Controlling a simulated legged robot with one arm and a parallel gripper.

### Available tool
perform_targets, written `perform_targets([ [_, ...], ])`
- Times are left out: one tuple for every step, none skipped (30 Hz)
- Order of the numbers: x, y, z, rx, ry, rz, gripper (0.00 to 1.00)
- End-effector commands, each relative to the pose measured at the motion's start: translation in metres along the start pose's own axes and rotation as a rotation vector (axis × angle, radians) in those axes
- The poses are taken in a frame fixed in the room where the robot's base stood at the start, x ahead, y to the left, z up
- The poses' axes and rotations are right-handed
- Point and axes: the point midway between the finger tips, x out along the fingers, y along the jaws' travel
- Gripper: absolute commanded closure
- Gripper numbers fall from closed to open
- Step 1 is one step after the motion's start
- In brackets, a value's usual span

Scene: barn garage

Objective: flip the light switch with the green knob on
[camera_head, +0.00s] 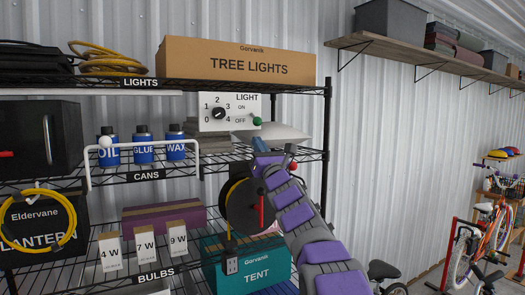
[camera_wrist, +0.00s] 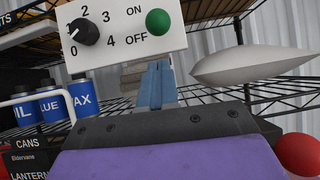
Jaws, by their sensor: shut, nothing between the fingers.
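The white light panel (camera_head: 230,112) stands on the upper part of the shelf rack, with a black dial and ON above OFF. Its green knob (camera_head: 257,121) sits at the panel's right side, level with OFF in the head view. In the wrist view the green knob (camera_wrist: 158,22) appears between the ON and OFF labels, so its exact setting is hard to tell. My gripper (camera_head: 260,146) is shut and empty, just below the knob and apart from it in the picture. The wrist view shows its blue-grey fingers (camera_wrist: 156,84) pointing up under the panel (camera_wrist: 105,38).
A pale pointed object (camera_head: 275,133) lies right of the panel, near my gripper. Blue cans (camera_head: 143,146) stand left behind a white rail. The TREE LIGHTS box (camera_head: 236,62) is on the shelf above. A dark reel (camera_head: 240,205) hangs below. Right of the rack is open room.

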Motion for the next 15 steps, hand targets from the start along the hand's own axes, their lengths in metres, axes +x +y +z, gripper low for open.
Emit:
perform_targets([
  [0.0069, 0.0003, 0.0103, -0.003, -0.005, 0.001, 1.0],
  [0.0087, -0.0001, 0.013, -0.002, -0.005, 0.002, 1.0],
  [0.0105, -0.0012, 0.0158, -0.001, -0.005, 0.001, 1.0],
  [0.0116, -0.002, 0.0172, 0.0, -0.005, 0.001, 1.0],
  [0.0125, -0.0028, 0.0184, 0.0, -0.004, 0.0, 1.0],
  [0.0134, -0.0038, 0.0193, 0.001, -0.004, -0.001, 1.0],
  [0.014, -0.0043, 0.0196, 0.001, -0.003, -0.001, 1.0],
  [0.0145, -0.0046, 0.0197, 0.002, -0.002, -0.001, 1.0],
  [0.015, -0.0048, 0.0196, 0.002, -0.001, -0.002, 1.0],
  [0.0154, -0.0047, 0.0194, 0.002, -0.001, -0.002, 1.0],
  [0.0156, -0.0045, 0.0189, 0.002, 0.0, -0.002, 1.0],
  [0.016, -0.0037, 0.0185, 0.001, 0.0, -0.002, 1.0],
  [0.0162, -0.003, 0.018, 0.001, 0.001, -0.002, 1.0],
  [0.0164, -0.0023, 0.0175, 0.001, 0.001, -0.002, 1.0],
  [0.0168, -0.0012, 0.0171, 0.0, 0.001, -0.001, 1.0],
])
